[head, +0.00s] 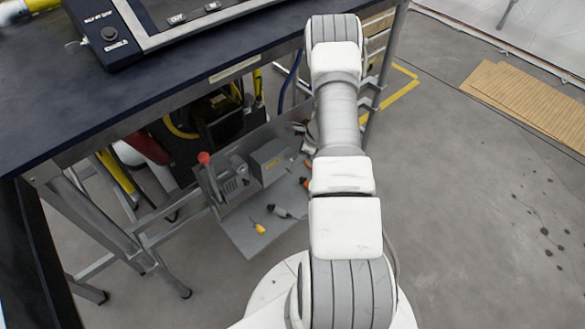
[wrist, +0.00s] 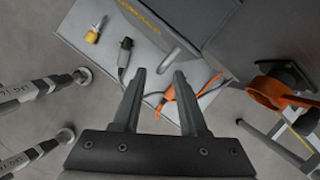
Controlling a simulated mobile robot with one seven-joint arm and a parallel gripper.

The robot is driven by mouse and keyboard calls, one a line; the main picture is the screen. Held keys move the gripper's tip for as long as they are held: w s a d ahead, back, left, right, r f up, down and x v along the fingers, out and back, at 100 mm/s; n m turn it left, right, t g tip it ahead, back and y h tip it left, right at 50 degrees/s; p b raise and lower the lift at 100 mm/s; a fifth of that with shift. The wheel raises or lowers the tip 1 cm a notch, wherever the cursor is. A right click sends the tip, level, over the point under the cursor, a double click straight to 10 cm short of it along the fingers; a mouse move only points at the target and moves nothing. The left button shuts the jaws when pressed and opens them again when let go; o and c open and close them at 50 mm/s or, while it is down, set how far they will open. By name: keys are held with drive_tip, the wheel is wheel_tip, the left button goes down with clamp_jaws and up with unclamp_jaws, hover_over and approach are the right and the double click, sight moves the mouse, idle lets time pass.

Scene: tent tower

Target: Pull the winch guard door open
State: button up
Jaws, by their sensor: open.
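I cannot clearly pick out the winch guard door in either view. In the head view my arm hides the gripper.
A dark workbench (head: 150,105) overhangs the box. A grey tray (head: 238,238) holds loose tools, including a yellow-handled one (head: 258,228). An orange clamp-like part (wrist: 278,92) is at right in the wrist view. Striped legs (wrist: 40,88) stand at left. Open floor (head: 470,220) lies to the right.

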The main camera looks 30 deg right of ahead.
sight(292, 172)
drive_tip(key=shift+b+x, duration=0.4)
drive_tip(key=shift+x, duration=1.6)
clamp_jaws()
